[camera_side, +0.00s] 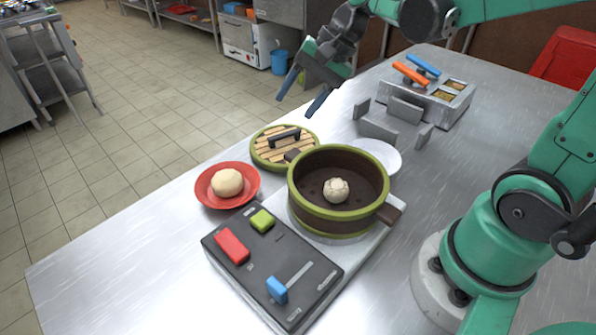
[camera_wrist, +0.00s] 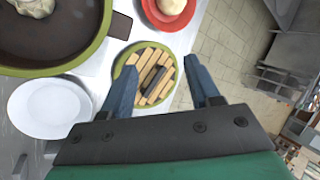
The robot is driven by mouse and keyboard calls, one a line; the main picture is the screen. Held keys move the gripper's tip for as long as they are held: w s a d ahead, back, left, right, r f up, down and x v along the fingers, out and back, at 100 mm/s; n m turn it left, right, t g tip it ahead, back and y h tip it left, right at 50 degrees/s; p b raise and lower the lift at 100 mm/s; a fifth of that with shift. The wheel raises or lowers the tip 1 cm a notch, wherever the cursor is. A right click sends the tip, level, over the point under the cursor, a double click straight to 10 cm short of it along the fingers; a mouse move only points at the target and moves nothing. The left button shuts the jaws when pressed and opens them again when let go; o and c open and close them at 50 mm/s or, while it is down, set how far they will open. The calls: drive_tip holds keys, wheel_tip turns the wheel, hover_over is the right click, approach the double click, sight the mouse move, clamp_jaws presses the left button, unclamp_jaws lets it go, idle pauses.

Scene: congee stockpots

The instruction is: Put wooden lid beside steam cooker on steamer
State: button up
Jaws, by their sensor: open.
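The wooden lid (camera_side: 270,150) is round with light slats, a green rim and a dark bar handle (camera_side: 284,134). It lies on the metal table beside the steamer (camera_side: 335,228), touching or nearly touching it in the side view. The steamer is a brown pot with a green rim, uncovered, with one pale bun (camera_side: 336,190) inside. My gripper (camera_side: 299,100) is open and empty, above and beyond the lid in the side view. In the wrist view the lid (camera_wrist: 146,75) shows between and beyond the fingers of my gripper (camera_wrist: 160,80), with its handle in sight.
A white plate (camera_side: 376,156) and grey metal blocks (camera_side: 405,110) are behind the steamer. A control panel (camera_side: 270,268) with coloured controls is in front.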

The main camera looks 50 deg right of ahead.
drive_tip(key=w+d+f+m+y, duration=0.1)
drive_tip(key=w+d+m+y, duration=0.3)
drive_tip(key=w+m, duration=0.15)
drive_tip(key=m+y, duration=0.4)
drive_tip(key=m, duration=0.1)
approach(287, 133)
drive_tip(key=x, duration=0.4)
drive_tip(key=shift+a+f, duration=0.1)
drive_tip(key=shift+a, duration=0.1)
drive_tip(key=x, duration=0.5)
drive_tip(key=shift+a, duration=0.1)
clamp_jaws()
